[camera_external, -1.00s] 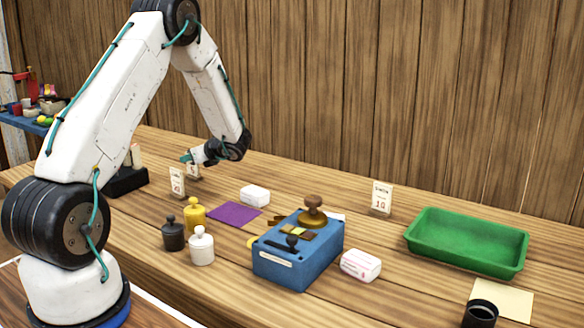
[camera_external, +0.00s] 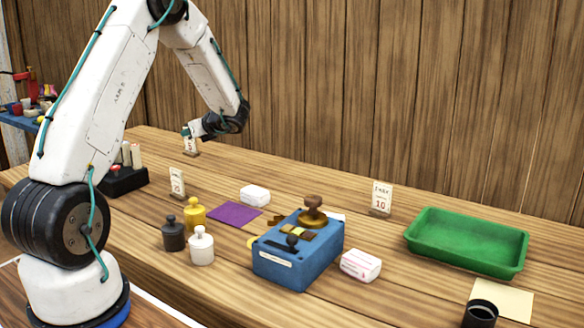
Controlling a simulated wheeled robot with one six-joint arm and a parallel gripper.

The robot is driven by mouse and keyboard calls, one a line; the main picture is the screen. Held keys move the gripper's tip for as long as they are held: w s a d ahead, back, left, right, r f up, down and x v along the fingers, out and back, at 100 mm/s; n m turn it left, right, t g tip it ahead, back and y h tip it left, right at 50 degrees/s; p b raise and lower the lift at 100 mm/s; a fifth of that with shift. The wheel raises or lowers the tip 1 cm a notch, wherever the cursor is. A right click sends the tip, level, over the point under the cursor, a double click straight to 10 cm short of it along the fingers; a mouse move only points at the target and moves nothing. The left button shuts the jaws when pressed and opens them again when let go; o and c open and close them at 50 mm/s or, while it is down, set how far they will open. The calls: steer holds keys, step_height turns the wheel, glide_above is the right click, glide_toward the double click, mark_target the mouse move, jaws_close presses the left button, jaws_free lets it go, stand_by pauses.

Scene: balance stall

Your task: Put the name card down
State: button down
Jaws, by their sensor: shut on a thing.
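My gripper (camera_external: 187,133) is at the back left of the table, small and partly hidden by its own wrist. It is shut on a small white card (camera_external: 190,145) with a brown foot. I cannot tell whether the foot touches the table or hangs just above it. A second white card (camera_external: 177,181), marked with a number, stands upright in front of it. A third card (camera_external: 382,196), marked 10, stands upright on a brown foot at the back, left of the green tray.
A blue box (camera_external: 285,268) with weights, a purple cloth (camera_external: 234,215), white packets (camera_external: 255,195) (camera_external: 361,265) and several weights (camera_external: 195,212) fill the middle. A green tray (camera_external: 465,262) is at the right. The table's back between the held card and the third card is clear.

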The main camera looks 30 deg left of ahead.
steer(key=shift+w+d+r, duration=0.2)
steer(key=shift+d+r, duration=0.3)
steer(key=shift+r, duration=0.05)
steer(key=shift+w+d+r, duration=0.15)
steer(key=shift+d+r, duration=0.3)
steer(key=shift+r, duration=0.05)
steer(key=s+d+f+m+t+h, duration=0.1)
steer(key=s+d+f+m+t, duration=0.1)
steer(key=d, duration=0.3)
steer(key=s+d+f+m+t, duration=0.2)
steer(key=d+f, duration=0.1)
steer(key=d, duration=0.3)
steer(key=shift+w+a+f, duration=0.5)
steer(key=shift+w+f, duration=0.3)
steer(key=shift+w, duration=1.75)
steer(key=shift+w+a+f, duration=0.45)
steer(key=shift+w+f, duration=0.35)
steer(key=shift+w, duration=1.75)
steer(key=shift+w+a+f, duration=0.5)
steer(key=shift+w+f, duration=0.3)
steer(key=shift+w, duration=1.75)
steer(key=shift+f, duration=0.1)
steer(key=c, duration=1.8)
jaws_free()
steer(key=shift+o, duration=1.2)
